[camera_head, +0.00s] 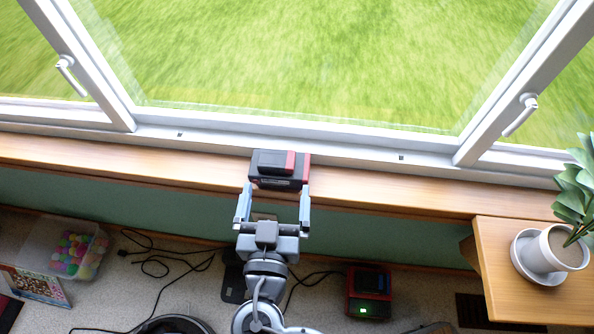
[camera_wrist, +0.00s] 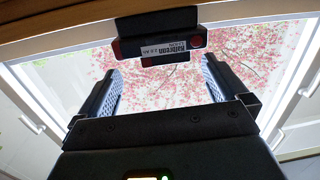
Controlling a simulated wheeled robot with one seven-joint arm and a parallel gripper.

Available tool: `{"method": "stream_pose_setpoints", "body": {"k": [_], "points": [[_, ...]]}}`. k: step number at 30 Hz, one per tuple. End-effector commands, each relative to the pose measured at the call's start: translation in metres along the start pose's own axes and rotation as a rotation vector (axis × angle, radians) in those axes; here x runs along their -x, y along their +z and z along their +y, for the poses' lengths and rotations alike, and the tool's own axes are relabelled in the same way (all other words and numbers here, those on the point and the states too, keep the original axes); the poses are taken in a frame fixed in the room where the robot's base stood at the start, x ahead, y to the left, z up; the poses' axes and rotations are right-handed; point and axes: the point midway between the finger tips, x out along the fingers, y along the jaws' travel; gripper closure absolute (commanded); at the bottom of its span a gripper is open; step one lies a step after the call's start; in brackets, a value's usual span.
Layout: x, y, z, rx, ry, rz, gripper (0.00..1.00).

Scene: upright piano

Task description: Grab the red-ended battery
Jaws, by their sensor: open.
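The red-ended battery (camera_head: 279,168) is a black block with a red right end and lies on the wooden windowsill.
The wooden sill (camera_head: 392,188) is bare on both sides of the battery. The white window frame (camera_head: 330,140) runs behind it. A potted plant (camera_head: 555,250) stands on a wooden ledge at right. A red-black device (camera_head: 368,290), cables and a bin of colourful balls (camera_head: 75,250) are on the floor.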

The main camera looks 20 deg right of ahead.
Motion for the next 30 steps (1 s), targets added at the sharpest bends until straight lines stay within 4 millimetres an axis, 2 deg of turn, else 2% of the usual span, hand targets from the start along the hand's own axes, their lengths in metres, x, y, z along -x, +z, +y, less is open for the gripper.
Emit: {"method": "stream_pose_setpoints", "body": {"k": [1, 5, 14, 24, 30], "points": [[0.000, -0.001, -0.008, -0.019, 0.007, 0.026, 0.00], [-0.001, -0.008, -0.015, -0.044, 0.019, 0.060, 0.00], [-0.029, -0.011, -0.013, -0.046, 0.022, 0.062, 0.00], [-0.072, -0.013, -0.012, -0.044, 0.021, 0.061, 0.00], [-0.077, -0.013, -0.012, -0.044, 0.020, 0.060, 0.00]]}}
